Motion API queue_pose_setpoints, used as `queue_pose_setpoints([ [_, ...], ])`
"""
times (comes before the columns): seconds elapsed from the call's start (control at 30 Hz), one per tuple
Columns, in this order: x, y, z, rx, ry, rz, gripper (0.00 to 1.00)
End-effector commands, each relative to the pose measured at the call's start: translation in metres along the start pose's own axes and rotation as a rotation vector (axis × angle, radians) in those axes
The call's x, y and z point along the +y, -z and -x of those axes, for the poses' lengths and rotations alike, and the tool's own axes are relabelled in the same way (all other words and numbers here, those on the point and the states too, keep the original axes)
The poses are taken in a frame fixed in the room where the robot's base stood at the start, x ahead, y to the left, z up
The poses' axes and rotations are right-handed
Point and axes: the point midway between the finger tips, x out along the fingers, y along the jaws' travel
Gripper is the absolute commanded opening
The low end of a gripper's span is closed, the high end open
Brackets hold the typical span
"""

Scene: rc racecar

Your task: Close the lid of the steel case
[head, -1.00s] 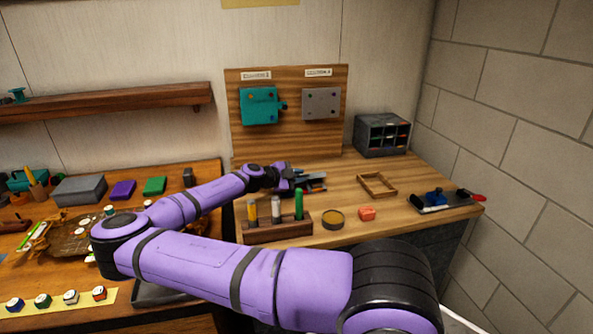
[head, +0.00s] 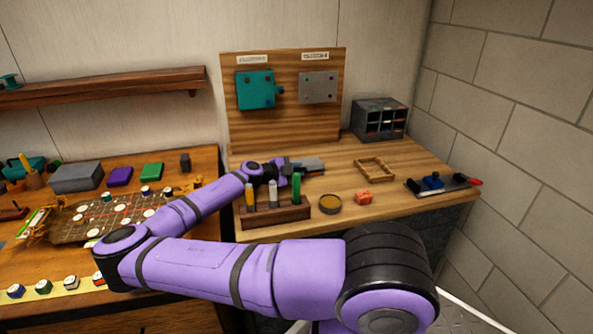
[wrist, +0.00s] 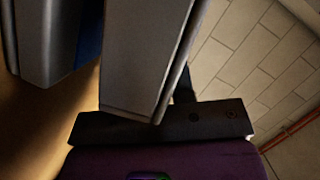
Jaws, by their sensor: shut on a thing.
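The steel case (head: 311,164) is on the wooden bench at the tip of my arm, partly hidden behind the gripper and a green marker. In the head view only a small grey flat part of it shows. My gripper (head: 286,169) is at its left side, shut on what looks like the case's lid. In the wrist view a large grey panel, likely the lid (wrist: 145,50), stands close in front of the gripper (wrist: 178,100). A second grey part with a blue side (wrist: 50,45) is at the upper left. The lid's exact angle cannot be told.
A marker rack (head: 273,216) stands in front of my gripper. A round tin (head: 329,204), an orange block (head: 363,198) and a wooden frame (head: 375,169) lie to the right.

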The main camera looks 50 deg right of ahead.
Motion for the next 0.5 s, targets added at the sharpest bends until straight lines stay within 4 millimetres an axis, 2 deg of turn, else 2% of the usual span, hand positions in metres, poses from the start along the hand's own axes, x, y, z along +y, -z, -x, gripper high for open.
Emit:
queue_pose_setpoints([
  [0.07,0.0020,-0.0033,0.0003,-0.006,-0.001,0.006,0.00],
  [0.1,0.0020,-0.0033,0.0003,-0.006,-0.001,0.007,0.32],
  [0.5,0.0002,-0.0017,0.0055,-0.003,0.001,0.002,0.34],
])
